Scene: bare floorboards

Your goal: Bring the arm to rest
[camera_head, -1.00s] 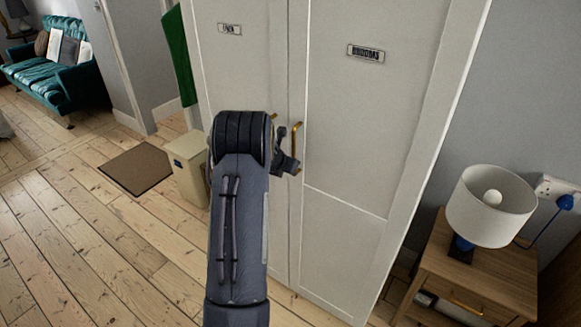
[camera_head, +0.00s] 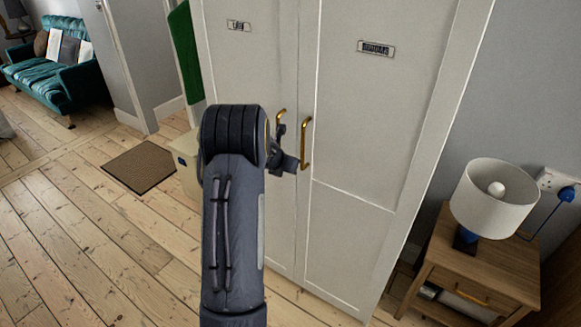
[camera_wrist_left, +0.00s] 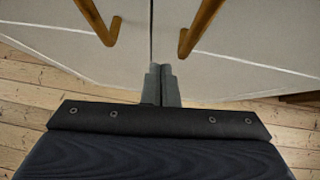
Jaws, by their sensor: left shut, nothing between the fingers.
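My left arm (camera_head: 234,220) reaches up from the bottom of the head view, in front of a tall white wardrobe (camera_head: 355,140). My left gripper (camera_head: 283,130) shows partly past the arm's right side, near the brass handles; the rest is hidden behind the arm. In the left wrist view its two fingers (camera_wrist_left: 161,72) are together and empty, between and below the left handle (camera_wrist_left: 100,25) and the right handle (camera_wrist_left: 198,28). They hold neither handle. Both wardrobe doors look shut. My right gripper is not in view.
A wooden bedside table (camera_head: 480,265) with a white lamp (camera_head: 494,198) stands right of the wardrobe. A cream bin (camera_head: 186,165) is partly hidden left of my arm. A brown mat (camera_head: 140,167) and a teal sofa (camera_head: 60,75) lie farther left. Floor at left is open.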

